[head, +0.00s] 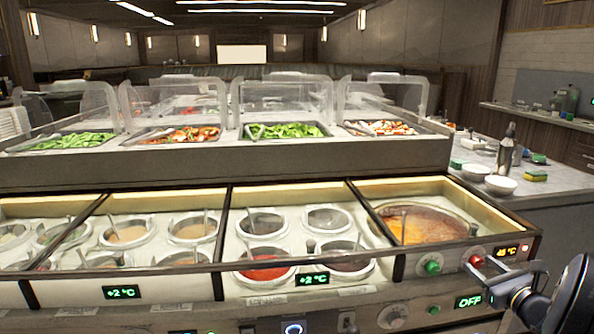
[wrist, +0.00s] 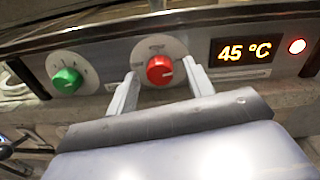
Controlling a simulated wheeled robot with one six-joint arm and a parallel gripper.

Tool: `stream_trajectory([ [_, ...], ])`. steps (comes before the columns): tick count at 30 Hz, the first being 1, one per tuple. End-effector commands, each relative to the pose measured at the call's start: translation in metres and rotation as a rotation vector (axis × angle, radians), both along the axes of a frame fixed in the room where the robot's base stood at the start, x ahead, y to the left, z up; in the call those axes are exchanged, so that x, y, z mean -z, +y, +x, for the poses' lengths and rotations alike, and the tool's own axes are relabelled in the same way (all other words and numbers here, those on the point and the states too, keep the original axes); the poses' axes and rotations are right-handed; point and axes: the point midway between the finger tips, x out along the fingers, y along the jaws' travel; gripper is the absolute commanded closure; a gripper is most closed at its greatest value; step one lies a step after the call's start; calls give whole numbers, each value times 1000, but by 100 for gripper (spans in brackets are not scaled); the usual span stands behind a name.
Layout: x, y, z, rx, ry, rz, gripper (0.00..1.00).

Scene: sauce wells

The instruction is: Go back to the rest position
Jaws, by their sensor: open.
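My gripper (head: 484,267) is at the right end of the sauce counter, in front of the control panel. In the wrist view its two fingers (wrist: 163,82) are open, one on each side of the red knob (wrist: 160,70), with a gap to it on both sides. The red knob also shows in the head view (head: 476,261), partly behind the fingers. The green knob (wrist: 67,80) is to the left of the fingers. The gripper holds nothing.
A lit display (wrist: 244,50) reads 45 °C beside a small light (wrist: 297,46). The soup well (head: 420,224) is behind the panel. A side counter (head: 560,185) with white bowls (head: 500,185) and a bottle (head: 506,150) stands to the right. Salad trays are at the back.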

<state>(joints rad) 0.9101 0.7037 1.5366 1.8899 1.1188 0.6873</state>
Motion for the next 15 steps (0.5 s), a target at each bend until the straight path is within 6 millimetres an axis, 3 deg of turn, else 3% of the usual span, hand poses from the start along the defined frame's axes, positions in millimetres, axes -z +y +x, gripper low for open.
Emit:
stream_trajectory([
  [15,4,1,0,0,-42,-500,50],
])
